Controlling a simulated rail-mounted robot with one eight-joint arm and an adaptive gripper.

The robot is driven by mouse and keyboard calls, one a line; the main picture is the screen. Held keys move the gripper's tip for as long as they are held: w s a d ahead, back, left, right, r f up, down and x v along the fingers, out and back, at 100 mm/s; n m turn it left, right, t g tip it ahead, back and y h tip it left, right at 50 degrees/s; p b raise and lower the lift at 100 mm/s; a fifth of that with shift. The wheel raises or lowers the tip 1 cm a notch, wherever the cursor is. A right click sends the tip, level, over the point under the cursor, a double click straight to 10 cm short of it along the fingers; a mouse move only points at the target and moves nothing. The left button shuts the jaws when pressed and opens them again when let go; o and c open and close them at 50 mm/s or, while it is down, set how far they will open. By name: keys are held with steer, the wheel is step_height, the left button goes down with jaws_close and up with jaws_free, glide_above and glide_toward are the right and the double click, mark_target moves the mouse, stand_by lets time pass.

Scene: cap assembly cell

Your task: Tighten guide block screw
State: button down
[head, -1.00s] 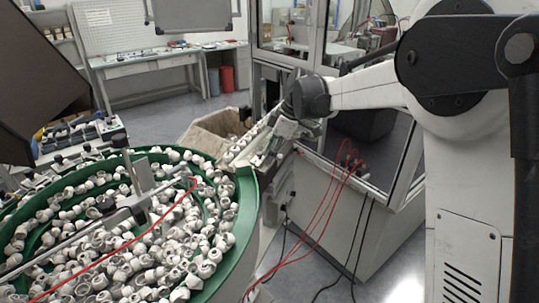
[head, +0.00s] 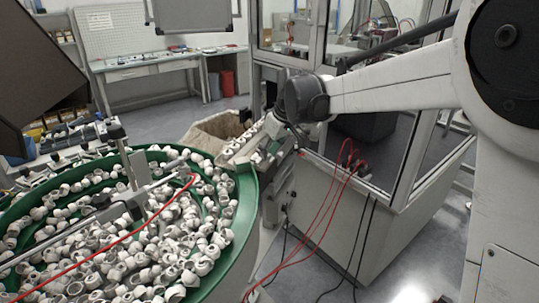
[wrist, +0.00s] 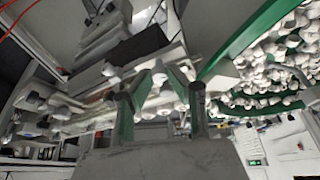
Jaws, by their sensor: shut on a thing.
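My gripper (head: 272,128) is at the inclined guide track (head: 240,157) beside the green bowl, reaching in from the right. In the wrist view its two fingers (wrist: 160,82) point up the picture with their green-sided tips close together. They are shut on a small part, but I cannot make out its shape. White caps lie along the track behind the tips. I cannot pick out the guide block or its screw clearly in either view; my wrist and fingers cover that spot.
The green bowl (head: 243,205) full of white caps (head: 120,262) fills the lower left. A glazed machine cabinet (head: 335,220) stands close on the right, with red hoses (head: 322,205) hanging down its front. A beige bin (head: 205,128) stands behind the track. Open floor lies beyond.

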steer(key=shift+s+f+m+t+h+b, duration=0.1)
steer(key=shift+m+t+h+b, duration=0.2)
steer(key=shift+m, duration=0.55)
steer(key=shift+s+m+h+b, duration=0.1)
steer(key=shift+m+h, duration=0.3)
steer(key=shift+m, duration=0.75)
steer(key=c, duration=1.6)
jaws_free()
steer(key=shift+w, duration=0.1)
steer(key=shift+c, duration=0.2)
steer(key=v, duration=1.2)
